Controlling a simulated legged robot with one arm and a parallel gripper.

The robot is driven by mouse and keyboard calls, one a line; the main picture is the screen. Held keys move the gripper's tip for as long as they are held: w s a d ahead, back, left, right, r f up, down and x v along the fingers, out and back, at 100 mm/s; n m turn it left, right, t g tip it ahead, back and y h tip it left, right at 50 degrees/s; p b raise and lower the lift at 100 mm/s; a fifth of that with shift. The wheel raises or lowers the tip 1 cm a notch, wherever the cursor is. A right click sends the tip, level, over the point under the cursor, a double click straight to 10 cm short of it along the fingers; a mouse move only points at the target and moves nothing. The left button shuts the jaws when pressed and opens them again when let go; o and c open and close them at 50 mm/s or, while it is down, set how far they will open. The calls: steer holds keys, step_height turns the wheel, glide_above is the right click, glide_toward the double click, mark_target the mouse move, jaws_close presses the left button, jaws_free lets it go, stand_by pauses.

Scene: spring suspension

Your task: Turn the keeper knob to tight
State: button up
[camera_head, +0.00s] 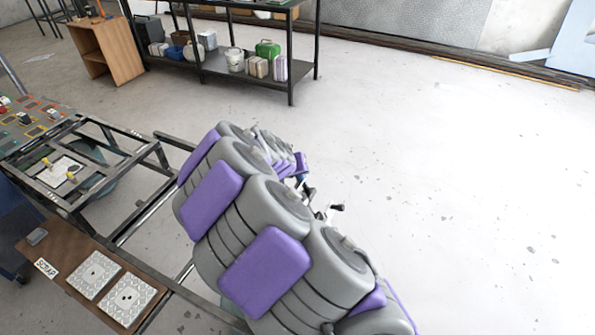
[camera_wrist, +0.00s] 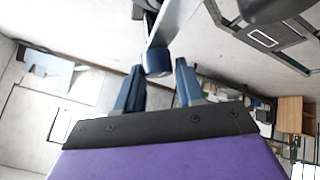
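A dark blue round knob (camera_wrist: 157,63) shows in the wrist view at the end of a pale grey bar (camera_wrist: 172,22). My gripper (camera_wrist: 159,66) has its two blue-grey fingers apart, with the knob in the gap near the fingertips. The knob nearly fills the gap, and I cannot tell whether either finger touches it. In the head view my grey and purple arm hides most of the gripper and the mechanism. Small dark parts (camera_head: 337,207) show beyond the arm, but I cannot tell what they are. No tight mark is readable.
A metal frame bench (camera_head: 118,184) stands at the left in the head view. A brown board (camera_head: 70,292) with a SCRAP label and two patterned plates is at lower left. A black shelf (camera_head: 222,68) holds containers at the back. The floor at right is clear.

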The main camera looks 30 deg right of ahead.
steer(key=o, duration=0.3)
steer(key=shift+o, duration=0.2)
steer(key=p+v, duration=0.3)
steer(key=v, duration=1.4)
steer(key=shift+a+p, duration=0.3)
steer(key=shift+p, duration=0.1)
steer(key=shift+s, duration=0.15)
